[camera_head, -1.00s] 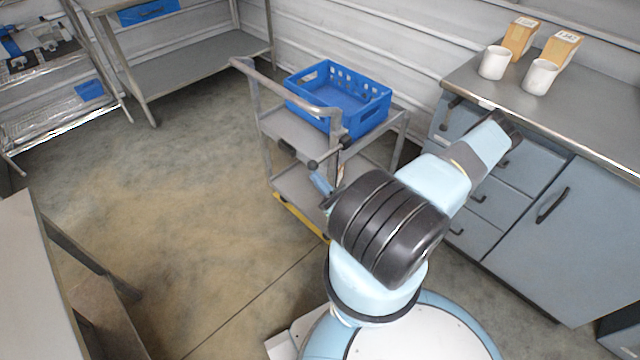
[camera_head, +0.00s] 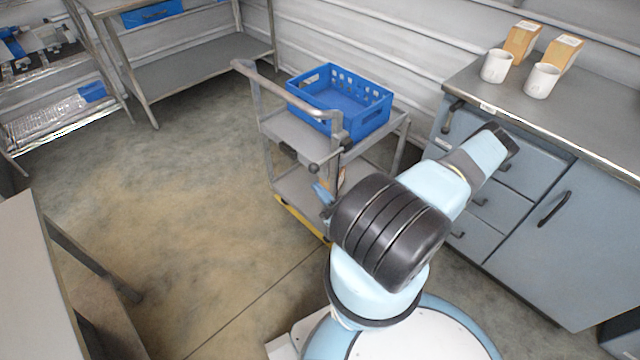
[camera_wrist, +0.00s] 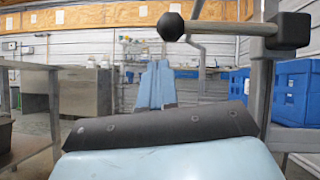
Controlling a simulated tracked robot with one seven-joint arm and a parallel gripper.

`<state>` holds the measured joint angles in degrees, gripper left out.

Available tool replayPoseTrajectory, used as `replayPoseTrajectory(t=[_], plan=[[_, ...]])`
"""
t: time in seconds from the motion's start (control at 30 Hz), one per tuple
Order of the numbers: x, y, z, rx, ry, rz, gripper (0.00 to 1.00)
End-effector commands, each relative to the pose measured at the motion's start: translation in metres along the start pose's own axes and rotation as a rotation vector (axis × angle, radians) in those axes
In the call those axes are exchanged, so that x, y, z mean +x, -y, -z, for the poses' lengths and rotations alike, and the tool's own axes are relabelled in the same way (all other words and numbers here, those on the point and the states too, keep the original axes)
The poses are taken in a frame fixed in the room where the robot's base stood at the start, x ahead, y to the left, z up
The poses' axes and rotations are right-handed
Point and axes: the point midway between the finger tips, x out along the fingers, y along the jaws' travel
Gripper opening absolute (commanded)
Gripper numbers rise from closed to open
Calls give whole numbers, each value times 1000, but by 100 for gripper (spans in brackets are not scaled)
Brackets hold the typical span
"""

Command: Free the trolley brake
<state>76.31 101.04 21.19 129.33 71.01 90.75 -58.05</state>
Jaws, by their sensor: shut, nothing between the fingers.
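The grey trolley (camera_head: 292,122) stands left of the drawer cabinet and carries a blue crate on its top shelf. Its brake lever, a rod with a black ball knob (camera_head: 313,167), sticks out at the near upright below the handle. In the wrist view the black ball knob (camera_wrist: 170,26) is at upper middle, and the metal rod (camera_wrist: 228,28) runs right to a black block (camera_wrist: 290,30). My gripper (camera_wrist: 157,66) is shut and empty, with its light blue fingers below the knob and apart from it in the picture. In the head view my gripper (camera_head: 322,192) is partly hidden by my arm.
The blue crate (camera_head: 372,117) sits on the trolley. Two white mugs (camera_head: 541,80) and two boxes stand on the cabinet top (camera_head: 480,92) at right. A metal table (camera_head: 35,270) is at the near left. The floor (camera_head: 180,200) left of the trolley is clear.

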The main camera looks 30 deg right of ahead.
Motion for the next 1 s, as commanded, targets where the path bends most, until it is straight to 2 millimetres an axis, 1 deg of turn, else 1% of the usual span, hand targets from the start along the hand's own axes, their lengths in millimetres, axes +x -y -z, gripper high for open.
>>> replayPoseTrajectory(t=[0.03, 0.07, 0.3, 0.5, 0.6, 0.7, 1.0], plan=[[-7, -4, 8, 1, -4, -1, 0], [-13, -5, 9, 0, -5, -1, 0], [-61, -14, 7, 0, -9, -2, 0], [-90, -20, 6, 0, -8, -3, 0], [-99, -22, 6, 1, -8, -4, 0], [-104, -24, 6, 1, -7, -5, 0], [-105, -24, 6, 2, -7, -6, 0]])
